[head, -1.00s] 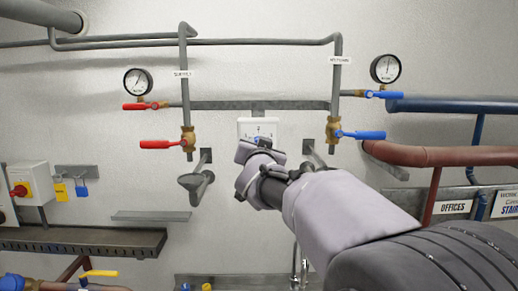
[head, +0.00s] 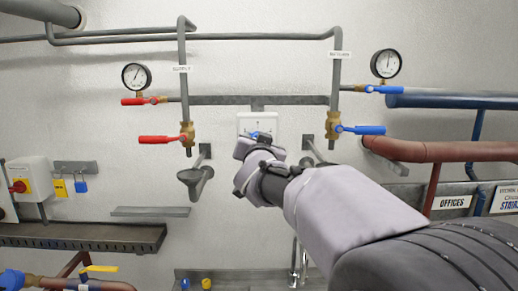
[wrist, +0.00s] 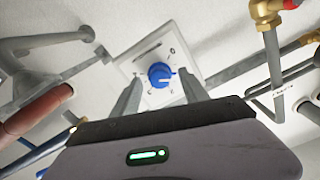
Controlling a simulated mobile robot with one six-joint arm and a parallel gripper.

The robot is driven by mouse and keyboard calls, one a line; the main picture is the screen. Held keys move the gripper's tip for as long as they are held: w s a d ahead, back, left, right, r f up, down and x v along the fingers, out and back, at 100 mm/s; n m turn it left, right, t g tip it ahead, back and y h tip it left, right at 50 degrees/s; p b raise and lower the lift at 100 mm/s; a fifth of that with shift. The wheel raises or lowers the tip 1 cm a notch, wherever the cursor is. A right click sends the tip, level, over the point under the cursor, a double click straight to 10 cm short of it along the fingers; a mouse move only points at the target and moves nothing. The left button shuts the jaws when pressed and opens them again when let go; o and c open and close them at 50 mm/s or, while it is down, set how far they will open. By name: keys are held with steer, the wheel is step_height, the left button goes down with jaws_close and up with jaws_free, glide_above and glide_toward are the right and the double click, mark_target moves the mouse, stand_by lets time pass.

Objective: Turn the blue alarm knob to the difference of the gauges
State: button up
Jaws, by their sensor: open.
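The blue alarm knob (wrist: 159,74) sits on a white square plate (wrist: 147,52) with dial marks in the wrist view. In the head view the plate (head: 258,121) shows above my gripper, which hides most of it and of the knob. My gripper (wrist: 160,90) is open, its two fingers pointing at the plate, one on each side of the knob, with nothing between them held. Whether the fingertips touch the plate I cannot tell. The left gauge (head: 136,76) and the right gauge (head: 386,63) are round white dials with black rims; their readings are too small to tell.
Red-handled valves (head: 160,139) stand left of the plate and blue-handled valves (head: 362,130) right of it. A grey funnel-like fitting (head: 195,178) juts from the wall at lower left of the plate. Grey pipes run above.

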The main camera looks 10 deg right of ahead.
steer(key=s+a, duration=0.3)
steer(key=s, duration=1.4)
steer(key=s+a+f+n+g+y+b, duration=0.15)
steer(key=s+f+b, duration=0.35)
steer(key=f, duration=0.5)
steer(key=s+a+f+n+g+y+b, duration=0.1)
steer(key=s+f+g+y+b, duration=0.15)
steer(key=f+b, duration=0.5)
steer(key=s+a+f+n+g+y+b, duration=0.1)
steer(key=s+a+f+y+b, duration=0.3)
steer(key=f, duration=0.7)
steer(key=s+d+f+g+h+b, duration=0.1)
steer(key=s+d+f+g+b, duration=0.1)
steer(key=s+f, duration=0.3)
steer(key=s+d+f+m+g+h+b, duration=0.1)
steer(key=s+f+b, duration=0.3)
steer(key=f, duration=0.6)
steer(key=s+d+f+m+g+b, duration=0.1)
steer(key=s+d+f+g+b, duration=0.1)
steer(key=f, duration=0.5)
steer(key=s+g+b, duration=0.1)
steer(key=s+g, duration=0.1)
steer(key=s, duration=0.1)
steer(key=shift+s+d+f+h, duration=0.25)
steer(key=shift+s+d+h, duration=0.1)
steer(key=shift+d+h, duration=0.05)
